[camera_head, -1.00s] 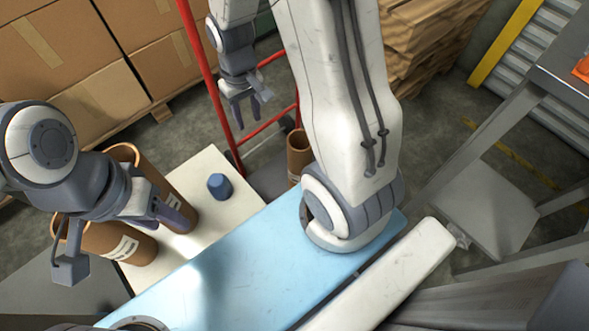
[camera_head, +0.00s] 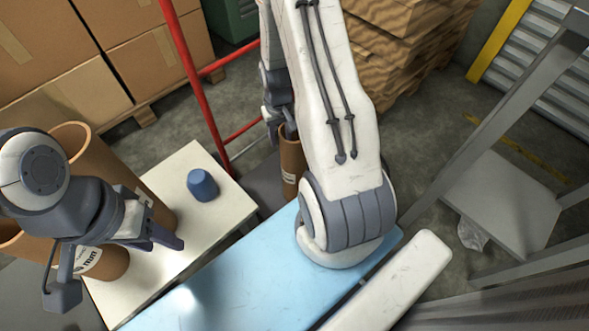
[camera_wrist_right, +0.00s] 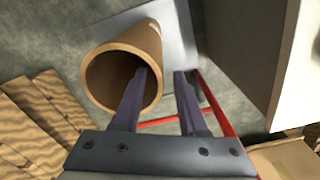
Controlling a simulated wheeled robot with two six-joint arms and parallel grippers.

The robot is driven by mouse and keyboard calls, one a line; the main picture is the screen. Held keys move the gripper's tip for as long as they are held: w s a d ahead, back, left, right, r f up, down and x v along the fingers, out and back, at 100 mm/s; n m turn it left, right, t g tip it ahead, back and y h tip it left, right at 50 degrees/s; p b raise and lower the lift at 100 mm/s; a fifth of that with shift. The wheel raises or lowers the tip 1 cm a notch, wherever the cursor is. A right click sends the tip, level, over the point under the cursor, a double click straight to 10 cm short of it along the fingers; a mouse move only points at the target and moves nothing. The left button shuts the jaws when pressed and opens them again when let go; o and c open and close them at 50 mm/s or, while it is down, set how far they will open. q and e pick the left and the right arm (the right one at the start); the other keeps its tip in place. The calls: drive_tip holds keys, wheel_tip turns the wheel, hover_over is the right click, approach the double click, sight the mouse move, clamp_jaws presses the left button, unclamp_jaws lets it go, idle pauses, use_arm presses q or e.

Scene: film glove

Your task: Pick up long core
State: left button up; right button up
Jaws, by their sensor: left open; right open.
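A brown cardboard core (camera_head: 290,167) stands beyond the blue surface, partly hidden by my right arm. In the right wrist view its round open end (camera_wrist_right: 122,80) faces the camera. My right gripper (camera_head: 275,128) is open at the top of this core. In the wrist view its left finger overlaps the mouth and its right finger (camera_wrist_right: 163,75) is outside; whether it touches the wall I cannot tell. My left gripper (camera_head: 160,235) is open and empty, in front of larger brown cores (camera_head: 85,145) at the left, over the white table.
A blue cylinder (camera_head: 202,185) stands on the white table (camera_head: 185,160). A light blue surface (camera_head: 215,285) lies in front. A red rail (camera_head: 190,70) rises behind the table. Cardboard boxes (camera_head: 50,50) fill the back left, and a metal frame (camera_head: 490,125) stands at the right.

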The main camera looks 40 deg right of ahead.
sight(281, 146)
wheel_tip(281, 146, down, 5)
drive_tip(key=shift+a+r+b, duration=0.1)
drive_tip(key=shift+r+b, duration=0.05)
drive_tip(key=shift+b, duration=1)
drive_tip(key=shift+r, duration=0.1)
clamp_jaws()
